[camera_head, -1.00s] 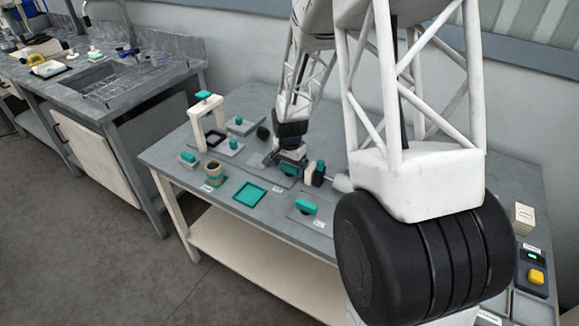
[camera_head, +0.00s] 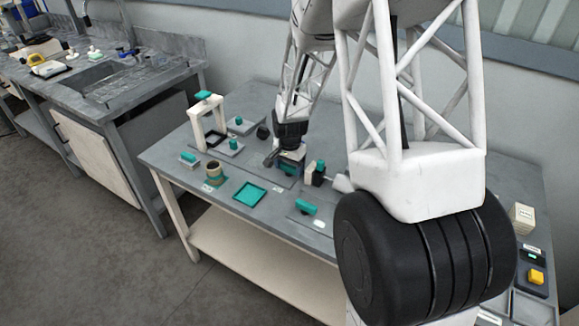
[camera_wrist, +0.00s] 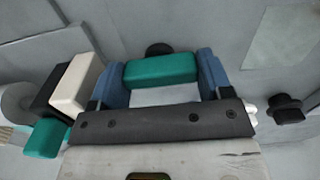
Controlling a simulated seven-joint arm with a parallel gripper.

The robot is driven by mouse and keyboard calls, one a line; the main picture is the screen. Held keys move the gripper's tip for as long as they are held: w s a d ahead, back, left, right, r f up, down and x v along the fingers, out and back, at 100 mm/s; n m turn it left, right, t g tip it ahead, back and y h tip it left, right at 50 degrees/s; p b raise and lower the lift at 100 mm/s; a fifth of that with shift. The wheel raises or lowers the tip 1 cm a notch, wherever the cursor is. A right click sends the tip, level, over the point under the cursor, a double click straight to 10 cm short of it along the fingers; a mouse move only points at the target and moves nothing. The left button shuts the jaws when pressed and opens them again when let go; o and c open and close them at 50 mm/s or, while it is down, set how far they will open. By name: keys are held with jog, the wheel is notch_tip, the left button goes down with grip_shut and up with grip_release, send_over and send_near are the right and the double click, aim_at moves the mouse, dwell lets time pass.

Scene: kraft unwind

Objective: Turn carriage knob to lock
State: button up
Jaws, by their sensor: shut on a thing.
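The carriage knob appears to be the teal bar (camera_wrist: 160,68) between the two blue fingers in the wrist view. My gripper (camera_wrist: 162,73) is shut on it, with a finger against each end of the bar. A round black part (camera_wrist: 158,49) shows just beyond the bar. In the head view my gripper (camera_head: 288,157) is low over the middle of the grey table (camera_head: 365,130). There the gripper hides most of the knob, and I cannot read any lock mark.
A cream and black block with a teal part (camera_head: 316,172) stands close right of my gripper. A white arch (camera_head: 194,124), a tan cup (camera_head: 213,171), a teal square tray (camera_head: 262,188) and a teal handle (camera_head: 306,207) are around it. A yellow button (camera_head: 536,277) is far right.

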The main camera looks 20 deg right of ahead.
jog(key=shift+n, duration=0.3)
jog(key=n, duration=0.3)
jog(key=shift+n, duration=0.4)
jog(key=n, duration=0.9)
jog(key=shift+n, duration=1.7)
jog(key=o, duration=0.9)
